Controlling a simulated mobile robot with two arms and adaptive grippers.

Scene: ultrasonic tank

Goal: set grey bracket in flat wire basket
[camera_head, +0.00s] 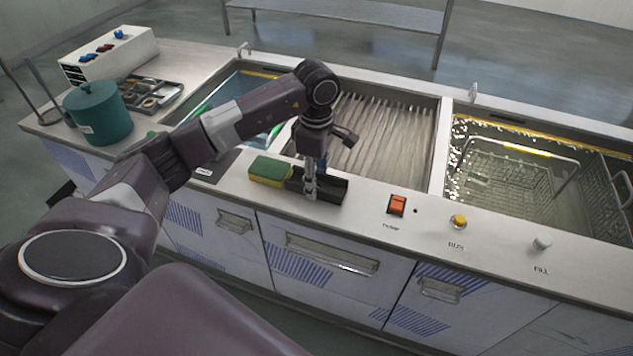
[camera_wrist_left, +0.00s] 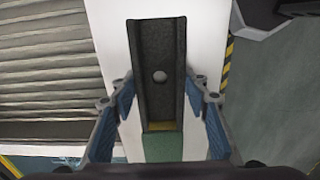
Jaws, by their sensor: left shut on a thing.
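The grey bracket (camera_head: 330,190) is a dark U-shaped channel on the light counter front, beside the sponge. In the left wrist view the bracket (camera_wrist_left: 160,50) shows its trough and a round hole. My left gripper (camera_head: 311,190) reaches down over it from above and is shut on it. In the wrist view the blue finger pads of the left gripper (camera_wrist_left: 160,118) lie on either side of it. A wire basket (camera_head: 510,172) with a raised handle sits in the right-hand tank. My right gripper is not in view.
A green and yellow sponge (camera_head: 268,171) lies next to the bracket. The ribbed drainer (camera_head: 385,140) lies behind it. An orange switch (camera_head: 397,205), a yellow button (camera_head: 459,221) and a white knob (camera_head: 541,244) line the counter front. A teal pot (camera_head: 98,115) stands far left.

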